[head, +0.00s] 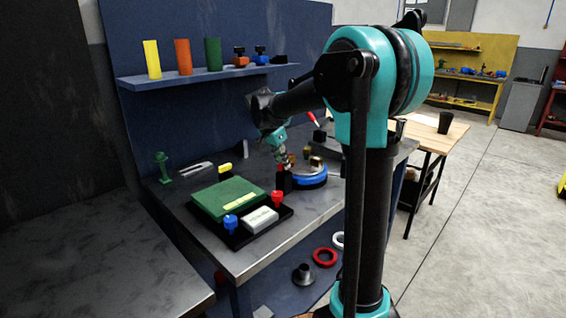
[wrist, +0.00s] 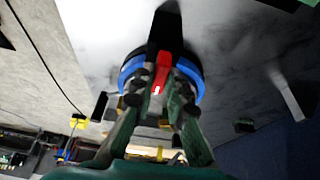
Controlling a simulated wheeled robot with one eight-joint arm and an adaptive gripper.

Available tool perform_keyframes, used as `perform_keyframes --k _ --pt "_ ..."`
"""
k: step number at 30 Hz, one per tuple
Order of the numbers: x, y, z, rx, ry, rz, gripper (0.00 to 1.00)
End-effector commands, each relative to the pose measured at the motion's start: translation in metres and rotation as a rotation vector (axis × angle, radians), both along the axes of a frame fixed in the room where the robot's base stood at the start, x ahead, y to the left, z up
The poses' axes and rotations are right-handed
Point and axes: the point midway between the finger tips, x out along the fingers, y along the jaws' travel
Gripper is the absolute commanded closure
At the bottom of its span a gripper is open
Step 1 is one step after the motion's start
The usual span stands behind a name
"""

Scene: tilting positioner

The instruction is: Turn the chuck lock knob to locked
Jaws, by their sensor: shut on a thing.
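The positioner (head: 312,181) stands on the workbench near its back right, with a blue ring and a dark grey top. In the wrist view its blue ring (wrist: 194,73) curves around behind my fingers. A red knob or lever with a white mark (wrist: 163,66), which looks like the chuck lock knob, lies between my fingertips. My gripper (wrist: 161,88) is shut on it, one finger on each side. In the head view my gripper (head: 284,163) reaches down at the left side of the positioner, and the knob is hidden there. I cannot read its lock position.
A black tray (head: 243,238) with a green block (head: 228,198), a white box (head: 260,220) and blue and red knobs stands at the bench's front left. A shelf (head: 200,77) with coloured cylinders hangs behind. A red-tipped item (head: 312,118) stands behind the positioner.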

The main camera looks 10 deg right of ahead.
Motion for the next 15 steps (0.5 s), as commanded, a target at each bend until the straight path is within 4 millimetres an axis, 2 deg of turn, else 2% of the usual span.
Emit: perform_keyframes --k 5,6,10,15 --pt "-0.0001 0.0003 -0.0001 0.001 0.0 0.0 1.0" --pt "0.0 0.0002 -0.0001 0.001 0.0 0.0 0.82" --pt "0.0 0.0002 -0.0001 0.001 0.0 0.0 0.66" --pt "0.0 0.0 -0.0001 0.001 -0.001 0.0 0.66"
